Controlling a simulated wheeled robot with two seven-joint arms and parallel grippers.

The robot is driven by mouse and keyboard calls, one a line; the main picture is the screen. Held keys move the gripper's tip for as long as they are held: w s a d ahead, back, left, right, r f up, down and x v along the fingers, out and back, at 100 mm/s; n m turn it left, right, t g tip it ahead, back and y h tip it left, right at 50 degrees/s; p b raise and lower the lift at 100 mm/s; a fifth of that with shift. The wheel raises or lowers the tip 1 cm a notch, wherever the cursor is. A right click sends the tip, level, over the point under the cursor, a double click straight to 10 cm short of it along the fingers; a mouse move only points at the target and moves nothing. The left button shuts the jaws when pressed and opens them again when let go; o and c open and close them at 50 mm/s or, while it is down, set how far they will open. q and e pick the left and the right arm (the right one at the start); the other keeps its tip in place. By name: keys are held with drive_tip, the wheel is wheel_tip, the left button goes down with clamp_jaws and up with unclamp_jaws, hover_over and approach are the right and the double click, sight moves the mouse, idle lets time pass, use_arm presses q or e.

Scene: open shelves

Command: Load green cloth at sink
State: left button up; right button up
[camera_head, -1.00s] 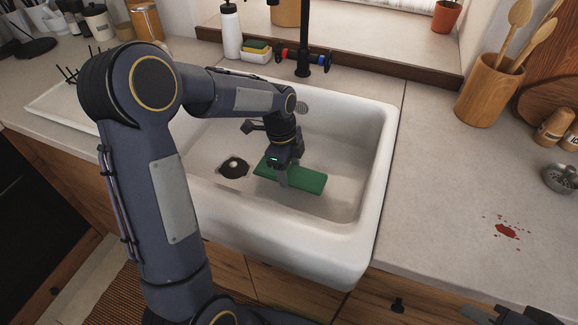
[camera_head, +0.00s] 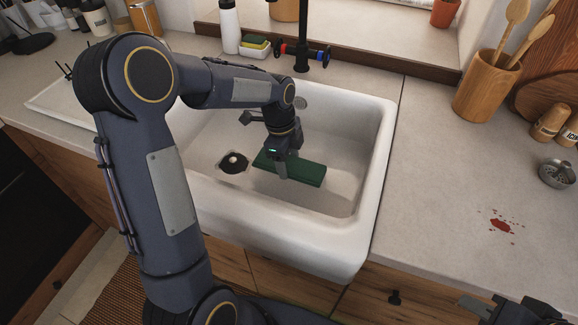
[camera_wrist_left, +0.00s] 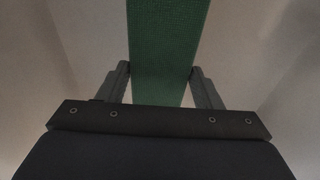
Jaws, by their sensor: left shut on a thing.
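The green cloth (camera_head: 308,173) is a flat rectangle low inside the white sink (camera_head: 377,150), to the right of the drain. My left gripper (camera_head: 281,172) reaches down into the sink and is shut on the cloth. In the left wrist view the cloth (camera_wrist_left: 165,50) runs between the two fingers of my left gripper (camera_wrist_left: 160,85). I cannot tell whether the cloth touches the sink floor. My right gripper (camera_head: 510,310) shows only in part at the bottom right corner, and its fingers are not clear.
A black tap (camera_head: 302,50) stands behind the sink, with a white bottle (camera_head: 229,28) and a sponge holder (camera_head: 254,50) to its left. A utensil pot (camera_head: 486,88) and a metal strainer (camera_head: 558,173) are on the right counter. A red stain (camera_head: 500,224) marks that counter.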

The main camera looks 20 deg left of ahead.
use_arm(q)
wheel_tip(320, 180, up, 11)
drive_tip(key=p, duration=0.8)
drive_tip(key=shift+r, duration=0.2)
idle(2.0)
wheel_tip(320, 180, up, 4)
drive_tip(key=p, duration=0.3)
drive_tip(key=shift+f, duration=0.1)
idle(0.7)
drive_tip(key=n+t+y, duration=0.2)
drive_tip(key=n, duration=1.6)
hover_over(301, 161)
wheel_tip(301, 161, down, 6)
